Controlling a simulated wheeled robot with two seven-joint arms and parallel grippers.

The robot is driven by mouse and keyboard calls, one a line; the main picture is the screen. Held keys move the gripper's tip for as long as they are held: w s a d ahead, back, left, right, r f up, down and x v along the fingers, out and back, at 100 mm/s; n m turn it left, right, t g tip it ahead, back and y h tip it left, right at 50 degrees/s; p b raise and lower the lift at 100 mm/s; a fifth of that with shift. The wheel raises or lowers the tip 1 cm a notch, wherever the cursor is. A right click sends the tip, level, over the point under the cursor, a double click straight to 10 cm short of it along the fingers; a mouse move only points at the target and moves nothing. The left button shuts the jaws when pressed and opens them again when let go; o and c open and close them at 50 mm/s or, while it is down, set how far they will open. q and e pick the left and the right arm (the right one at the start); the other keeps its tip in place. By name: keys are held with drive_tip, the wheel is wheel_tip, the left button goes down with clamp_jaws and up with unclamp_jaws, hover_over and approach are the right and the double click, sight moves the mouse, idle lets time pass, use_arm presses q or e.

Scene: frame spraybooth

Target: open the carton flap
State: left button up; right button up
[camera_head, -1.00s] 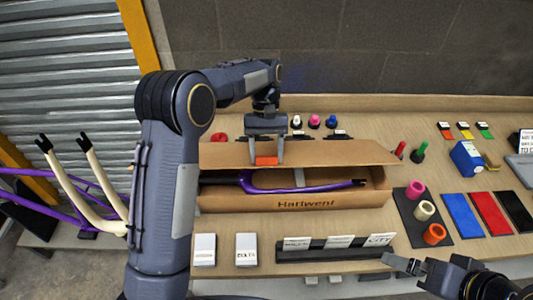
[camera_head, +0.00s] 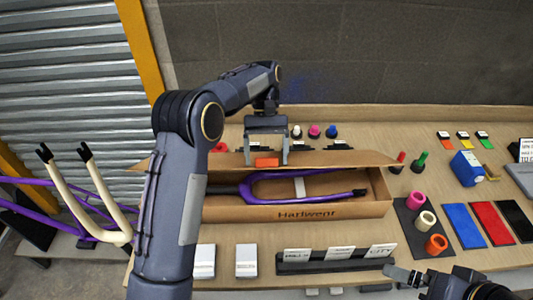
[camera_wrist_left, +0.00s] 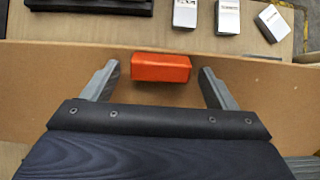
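The long brown carton (camera_head: 290,211) lies on the table with a purple frame part (camera_head: 285,199) inside. Its flap (camera_head: 335,158) stands raised along the far side, seen nearly edge-on, so much of the inside shows. An orange tab (camera_head: 267,162) sits on the flap. My left gripper (camera_head: 266,157) is at this tab. In the left wrist view its fingers are open on either side of the orange tab (camera_wrist_left: 161,68), with a gap on each side. My right gripper (camera_head: 403,275) is low at the table's front edge, away from the carton; its finger opening is unclear.
A black rack with white labels (camera_head: 335,261) and white boxes (camera_head: 246,260) stand in front of the carton. A dark mat with coloured rolls (camera_head: 421,226) is just right of it. Small coloured pieces (camera_head: 315,131) stand behind the flap. A grey wall rises behind the table.

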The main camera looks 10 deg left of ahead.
use_arm(q)
drive_tip(key=o, duration=0.4)
drive_tip(key=shift+o, duration=0.2)
drive_tip(key=shift+s+d+r, duration=0.3)
drive_tip(key=shift+s+r, duration=0.45)
drive_tip(key=shift+s, duration=0.3)
drive_tip(key=shift+s+d+r, duration=0.35)
drive_tip(key=shift+s+r, duration=0.45)
drive_tip(key=shift+s, duration=0.3)
drive_tip(key=shift+s+d+r, duration=0.3)
drive_tip(key=shift+s+r, duration=0.45)
drive_tip(key=shift+s, duration=0.3)
